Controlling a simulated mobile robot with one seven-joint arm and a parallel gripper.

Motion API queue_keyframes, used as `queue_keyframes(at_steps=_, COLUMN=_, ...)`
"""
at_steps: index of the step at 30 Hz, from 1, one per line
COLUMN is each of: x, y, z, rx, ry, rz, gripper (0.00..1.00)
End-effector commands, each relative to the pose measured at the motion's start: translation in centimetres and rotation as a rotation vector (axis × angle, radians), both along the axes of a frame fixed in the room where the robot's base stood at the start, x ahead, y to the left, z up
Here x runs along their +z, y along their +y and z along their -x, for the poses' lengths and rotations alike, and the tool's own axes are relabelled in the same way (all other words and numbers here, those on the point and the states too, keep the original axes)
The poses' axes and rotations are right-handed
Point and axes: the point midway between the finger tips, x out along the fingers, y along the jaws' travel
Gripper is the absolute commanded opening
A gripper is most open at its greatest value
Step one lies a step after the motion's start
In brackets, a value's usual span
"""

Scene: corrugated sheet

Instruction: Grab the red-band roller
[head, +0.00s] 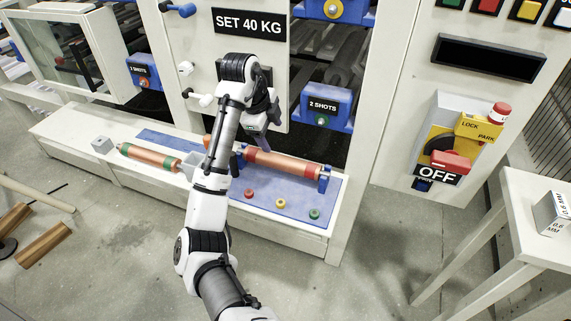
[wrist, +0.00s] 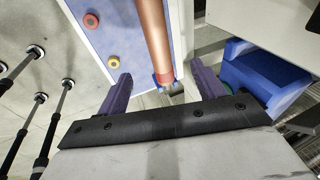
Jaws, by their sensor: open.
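The red-band roller (head: 285,165) is a copper cylinder with red bands near its ends. It lies across blue supports on a blue panel (head: 262,205) on the low white ledge. My gripper (head: 258,140) is over its left part, pointing down. In the wrist view my gripper (wrist: 160,88) is open, with one dark finger on each side of the roller (wrist: 153,38) near a red-banded end. Nothing is held between the fingers. I cannot tell how far above the roller the fingertips are. My arm hides part of the ledge left of the roller.
A green-banded roller (head: 150,156) lies farther left on the ledge, near small grey blocks (head: 102,145). Red (head: 249,193), yellow (head: 281,203) and green (head: 314,213) knobs line the panel's front. A blue "2 SHOTS" box (head: 323,108) and white machine front stand behind.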

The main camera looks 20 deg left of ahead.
Motion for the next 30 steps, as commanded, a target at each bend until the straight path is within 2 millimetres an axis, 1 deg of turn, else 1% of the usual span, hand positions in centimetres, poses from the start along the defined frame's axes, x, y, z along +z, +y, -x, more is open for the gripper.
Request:
queue_keyframes(at_steps=6, x=-4.2, y=-0.9, z=-1.1, rx=-0.005, ry=0.006, rz=0.007, gripper=0.68)
queue_keyframes(at_steps=9, x=-5.9, y=-1.1, z=-1.6, rx=-0.004, ry=0.005, rz=0.005, gripper=0.68)
queue_keyframes(at_steps=13, x=-7.2, y=-1.2, z=-2.1, rx=-0.001, ry=0.004, rz=0.003, gripper=0.68)
queue_keyframes(at_steps=19, x=-8.4, y=-1.2, z=-2.4, rx=0.001, ry=0.003, rz=0.002, gripper=0.68)
queue_keyframes(at_steps=25, x=-11.4, y=-1.1, z=-2.8, rx=0.000, ry=0.004, rz=0.003, gripper=0.68)
queue_keyframes(at_steps=27, x=-12.2, y=-1.2, z=-3.1, rx=0.000, ry=0.003, rz=0.002, gripper=0.68)
queue_keyframes(at_steps=30, x=-12.9, y=-1.3, z=-3.3, rx=0.001, ry=0.001, rz=0.001, gripper=0.68)
